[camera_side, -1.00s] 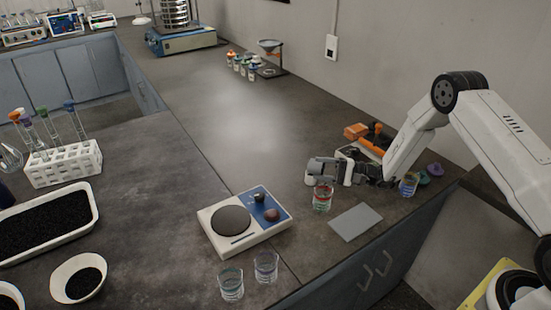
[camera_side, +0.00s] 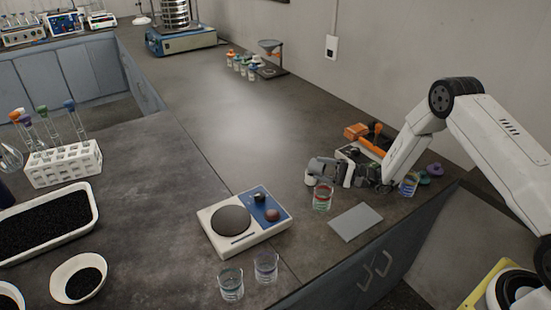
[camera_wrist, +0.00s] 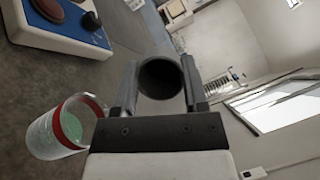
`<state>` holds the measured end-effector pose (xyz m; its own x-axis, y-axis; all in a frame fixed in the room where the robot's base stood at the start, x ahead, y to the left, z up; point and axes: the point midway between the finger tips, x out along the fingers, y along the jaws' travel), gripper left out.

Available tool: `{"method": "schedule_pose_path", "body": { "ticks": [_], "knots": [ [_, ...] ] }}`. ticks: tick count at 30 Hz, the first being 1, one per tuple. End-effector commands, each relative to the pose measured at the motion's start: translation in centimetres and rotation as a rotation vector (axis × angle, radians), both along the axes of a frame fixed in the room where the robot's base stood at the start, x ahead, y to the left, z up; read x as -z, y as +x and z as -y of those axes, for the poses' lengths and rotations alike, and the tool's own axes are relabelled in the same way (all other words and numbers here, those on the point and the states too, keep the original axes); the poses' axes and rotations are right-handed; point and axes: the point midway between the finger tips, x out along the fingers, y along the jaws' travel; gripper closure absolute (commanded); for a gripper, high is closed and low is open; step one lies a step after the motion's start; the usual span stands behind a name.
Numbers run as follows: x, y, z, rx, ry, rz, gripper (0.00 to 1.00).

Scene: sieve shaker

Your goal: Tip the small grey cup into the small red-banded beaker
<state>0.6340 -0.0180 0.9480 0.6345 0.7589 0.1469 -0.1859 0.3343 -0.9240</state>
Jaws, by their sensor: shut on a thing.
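The small grey cup (camera_side: 324,168) is between the fingers of my gripper (camera_side: 334,172), which is shut on it. In the side view it is above the small red-banded beaker (camera_side: 322,200), close to its rim, and looks tilted well over. In the wrist view the cup's dark round mouth (camera_wrist: 163,80) shows between the two fingers of my gripper (camera_wrist: 161,88). The clear beaker with its red band (camera_wrist: 70,127) is at the lower left there, with something pale green inside. I cannot see whether anything is leaving the cup.
A balance (camera_side: 245,222) stands left of the beaker and a flat grey plate (camera_side: 356,222) lies at its right. A blue-banded beaker (camera_side: 410,184) is by my wrist, with orange-handled items (camera_side: 357,132) behind. Two glass beakers (camera_side: 231,285) stand near the front edge. The bench behind is open.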

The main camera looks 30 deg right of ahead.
Motion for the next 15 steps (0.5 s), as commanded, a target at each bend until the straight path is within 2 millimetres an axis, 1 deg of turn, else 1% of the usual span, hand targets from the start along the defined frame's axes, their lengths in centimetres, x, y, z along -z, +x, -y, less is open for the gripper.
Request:
{"method": "schedule_pose_path", "body": {
  "ticks": [8, 15],
  "knots": [
    [0.01, 0.0, 0.0, -0.001, 0.003, 0.005, 1.0],
    [0.07, -0.12, 0.07, 0.0, 0.048, 0.085, 1.0]
  ]
}}
